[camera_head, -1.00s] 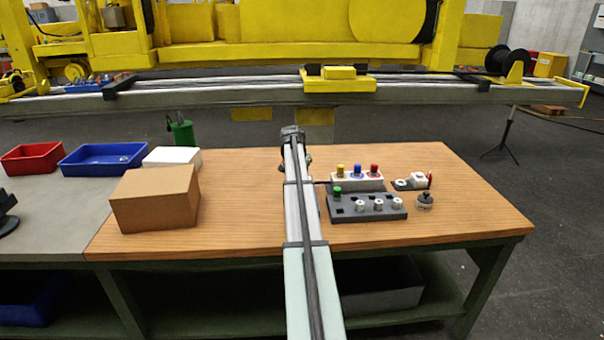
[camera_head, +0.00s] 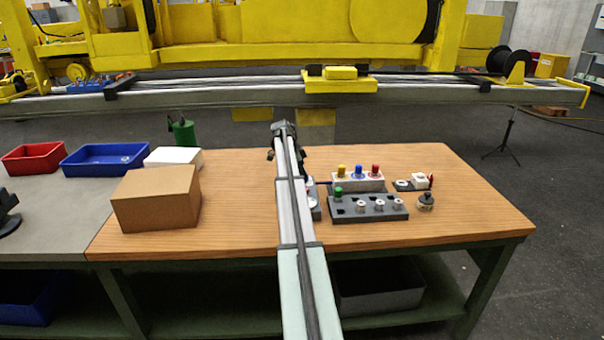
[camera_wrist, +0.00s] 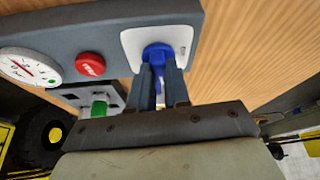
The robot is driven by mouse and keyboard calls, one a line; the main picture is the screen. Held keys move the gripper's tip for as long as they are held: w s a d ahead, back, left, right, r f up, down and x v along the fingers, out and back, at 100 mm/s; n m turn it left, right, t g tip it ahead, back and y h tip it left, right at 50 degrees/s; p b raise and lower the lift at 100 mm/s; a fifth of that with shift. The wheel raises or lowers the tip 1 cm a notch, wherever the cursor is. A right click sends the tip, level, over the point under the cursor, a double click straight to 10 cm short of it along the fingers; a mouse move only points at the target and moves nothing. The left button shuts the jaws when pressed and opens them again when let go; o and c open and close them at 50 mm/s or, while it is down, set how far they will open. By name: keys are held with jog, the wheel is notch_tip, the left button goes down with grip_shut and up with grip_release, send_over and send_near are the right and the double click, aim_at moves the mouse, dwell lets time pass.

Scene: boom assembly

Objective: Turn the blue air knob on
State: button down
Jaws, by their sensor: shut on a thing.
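In the wrist view, the blue air knob (camera_wrist: 158,54) sits on a white plate (camera_wrist: 132,40) on a dark grey panel (camera_wrist: 100,27). My gripper (camera_wrist: 160,74) has its two fingers on either side of the knob and is shut on it. The fingers hide part of the knob, so its exact turn angle is hard to tell. In the head view my arm hides the knob and most of the panel; only the panel's right edge (camera_head: 316,208) shows beside the arm.
The panel also carries a red button (camera_wrist: 90,65) and a round gauge (camera_wrist: 28,67). To the right of my arm stand a grey block with sockets (camera_head: 368,214) and a white block with coloured knobs (camera_head: 347,184). A cardboard box (camera_head: 155,198) stands to the left. The table's right front is clear.

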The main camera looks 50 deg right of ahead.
jog(key=shift+m, duration=0.7)
jog(key=shift+y, duration=0.3)
jog(key=c, duration=1.1)
grip_release()
jog(key=shift+g, duration=0.3)
jog(key=v, duration=1.3)
jog(key=shift+a+r, duration=0.15)
jog(key=shift+r, duration=0.25)
jog(key=shift+w, duration=0.1)
